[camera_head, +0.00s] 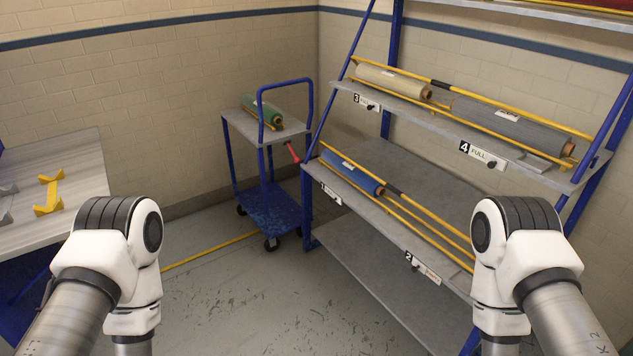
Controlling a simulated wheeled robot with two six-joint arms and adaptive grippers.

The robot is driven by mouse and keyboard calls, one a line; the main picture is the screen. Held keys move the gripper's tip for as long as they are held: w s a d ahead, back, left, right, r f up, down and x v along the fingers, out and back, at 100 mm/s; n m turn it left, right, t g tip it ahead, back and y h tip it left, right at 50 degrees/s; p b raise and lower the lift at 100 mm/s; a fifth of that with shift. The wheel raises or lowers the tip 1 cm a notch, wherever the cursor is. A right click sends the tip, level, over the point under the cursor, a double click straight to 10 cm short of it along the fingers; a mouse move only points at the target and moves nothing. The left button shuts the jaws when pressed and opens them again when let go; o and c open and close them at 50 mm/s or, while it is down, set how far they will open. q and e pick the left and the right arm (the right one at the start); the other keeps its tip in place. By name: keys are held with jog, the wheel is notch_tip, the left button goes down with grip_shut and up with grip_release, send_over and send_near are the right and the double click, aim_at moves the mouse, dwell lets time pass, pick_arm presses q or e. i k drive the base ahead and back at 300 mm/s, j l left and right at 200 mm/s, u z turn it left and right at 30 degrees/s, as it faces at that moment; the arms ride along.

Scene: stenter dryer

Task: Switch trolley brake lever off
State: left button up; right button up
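A blue trolley (268,209) with a grey top shelf stands in the far corner, beside the left end of the rack. A green roll (262,112) lies on its top shelf. A red lever (293,153) sticks out at the trolley's right side, tilted, just below the top shelf and near the handle (288,86). My two arms reach in from the lower left and lower right, well short of the trolley. Both grippers are below the picture's edge and out of sight.
A blue rack (420,189) with several fabric rolls and yellow rails fills the right side. A grey table (83,165) with yellow cradles (48,193) stands at the left. A yellow line (208,251) crosses the floor. The floor (240,310) between table and rack is clear.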

aim_at(297, 160)
jog(key=i, duration=0.55)
jog(key=i+j+z, duration=0.15)
jog(key=i+z, duration=0.2)
jog(key=i+j+z, duration=0.7)
jog(key=i+j, duration=0.25)
jog(key=j, duration=0.15)
jog(key=i+j, duration=0.25)
jog(key=j, duration=0.15)
